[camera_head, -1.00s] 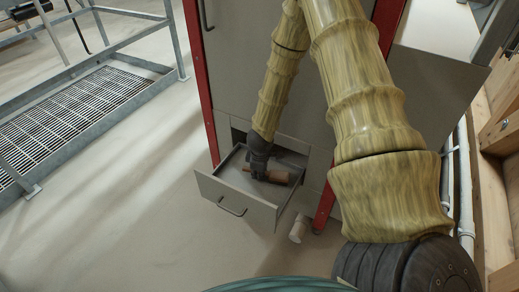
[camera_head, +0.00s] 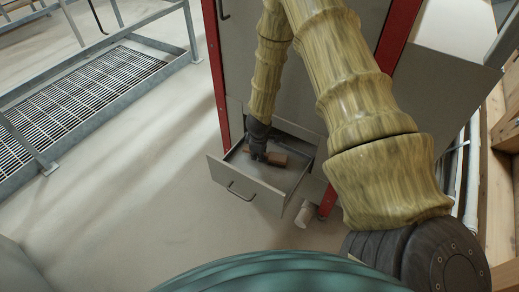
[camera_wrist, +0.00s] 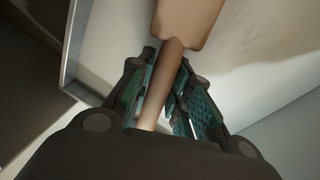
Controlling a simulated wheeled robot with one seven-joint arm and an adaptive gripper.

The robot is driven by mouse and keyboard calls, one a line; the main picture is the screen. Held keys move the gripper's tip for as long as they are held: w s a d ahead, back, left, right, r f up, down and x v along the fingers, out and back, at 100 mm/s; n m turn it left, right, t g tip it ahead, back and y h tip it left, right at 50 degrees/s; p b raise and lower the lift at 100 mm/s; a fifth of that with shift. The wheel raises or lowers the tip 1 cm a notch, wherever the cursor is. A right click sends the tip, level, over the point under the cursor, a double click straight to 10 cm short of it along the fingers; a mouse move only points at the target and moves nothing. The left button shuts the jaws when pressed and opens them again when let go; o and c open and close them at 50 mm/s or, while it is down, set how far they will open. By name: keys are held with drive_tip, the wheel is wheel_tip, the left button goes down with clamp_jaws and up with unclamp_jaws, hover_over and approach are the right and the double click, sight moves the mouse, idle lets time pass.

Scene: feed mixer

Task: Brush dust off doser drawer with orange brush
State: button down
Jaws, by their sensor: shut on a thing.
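The doser drawer (camera_head: 245,184) is a grey metal drawer, pulled open from the base of the tall grey cabinet. My gripper (camera_head: 258,156) reaches down into it. In the wrist view my gripper (camera_wrist: 165,95) is shut on the thin handle of the brush (camera_wrist: 187,22). The brush has a wider orange-brown block at its far end and also shows in the head view (camera_head: 277,158), low inside the drawer. Its bristles are hidden, so I cannot tell whether they touch the drawer floor. No dust can be made out clearly.
The cabinet has red corner posts (camera_head: 217,70). A pale cylinder (camera_head: 305,213) lies on the floor right of the drawer. A railed metal grate (camera_head: 75,95) stands left, and wooden framing (camera_head: 500,170) is at right. Floor left of the drawer is clear.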

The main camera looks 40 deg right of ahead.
sight(270, 159)
drive_tip(key=shift+w+a+r+p, duration=0.1)
drive_tip(key=shift+w+a+p, duration=0.2)
drive_tip(key=shift+w+p, duration=0.3)
drive_tip(key=shift+w+a+p, duration=0.3)
drive_tip(key=shift+w+p, duration=0.1)
drive_tip(key=shift+w, duration=0.25)
drive_tip(key=shift+w+a+f+p, duration=0.1)
drive_tip(key=shift+w+a+p, duration=0.15)
drive_tip(key=shift+w, duration=0.3)
drive_tip(key=shift+w+a+f+p, duration=0.15)
drive_tip(key=shift+w+p, duration=0.15)
drive_tip(key=shift+w, duration=0.2)
drive_tip(key=shift+s+d+r, duration=0.1)
drive_tip(key=shift+s+d, duration=0.25)
drive_tip(key=shift+s, duration=0.4)
drive_tip(key=shift+s+d, duration=0.3)
drive_tip(key=shift+s, duration=0.5)
drive_tip(key=shift+s+d+r, duration=0.1)
drive_tip(key=shift+s+d, duration=0.25)
drive_tip(key=shift+s, duration=0.4)
drive_tip(key=shift+s+d+f, duration=0.1)
drive_tip(key=shift+s+d, duration=0.2)
drive_tip(key=shift+s, duration=0.5)
drive_tip(key=shift+s+d+f, duration=0.1)
drive_tip(key=shift+s+d, duration=0.2)
drive_tip(key=shift+s, duration=0.5)
drive_tip(key=shift+s+d+f, duration=0.1)
drive_tip(key=shift+s+d, duration=0.2)
drive_tip(key=shift+s, duration=0.5)
